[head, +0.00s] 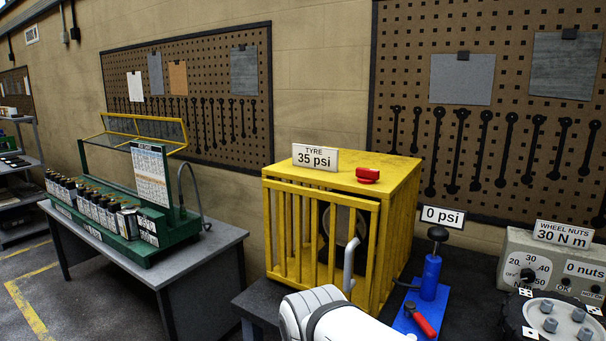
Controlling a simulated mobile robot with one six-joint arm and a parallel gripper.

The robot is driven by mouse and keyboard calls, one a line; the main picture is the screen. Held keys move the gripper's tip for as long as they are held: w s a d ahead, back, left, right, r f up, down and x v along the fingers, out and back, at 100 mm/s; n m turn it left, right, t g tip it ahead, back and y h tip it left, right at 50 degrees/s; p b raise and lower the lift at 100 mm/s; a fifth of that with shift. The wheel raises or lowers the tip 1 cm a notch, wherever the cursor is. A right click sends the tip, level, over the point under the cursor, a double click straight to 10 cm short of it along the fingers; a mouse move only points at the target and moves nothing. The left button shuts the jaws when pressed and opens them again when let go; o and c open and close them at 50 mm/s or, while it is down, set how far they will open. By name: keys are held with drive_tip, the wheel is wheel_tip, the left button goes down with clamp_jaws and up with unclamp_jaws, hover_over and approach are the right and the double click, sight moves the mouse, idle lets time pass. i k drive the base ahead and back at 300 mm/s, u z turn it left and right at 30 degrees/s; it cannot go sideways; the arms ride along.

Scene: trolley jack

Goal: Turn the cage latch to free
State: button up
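The yellow cage (405,215) stands on a dark bench in the middle of the view, with a barred front door (296,235). The red cage latch (367,175) sits on top of the cage near its front right edge; its exact turn is hard to read. A dark round shape, seemingly a tyre, shows behind the bars. Whether the door sits fully flush cannot be told. My white arm (330,318) rises at the bottom, in front of the cage. My gripper's fingers cannot be made out, and nothing of mine is seen at the latch.
A "TYRE 35 psi" sign (315,157) stands on the cage top, left of the latch. Right of the cage are a blue pump (431,278) with a "0 psi" sign (442,217), a wheel-nut gauge box (548,262) and a wheel hub (560,318). Space above the cage is clear.

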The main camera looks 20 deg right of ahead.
sight(365, 175)
drive_tip(key=z, duration=0.2)
drive_tip(key=i, duration=0.75)
drive_tip(key=z, duration=1)
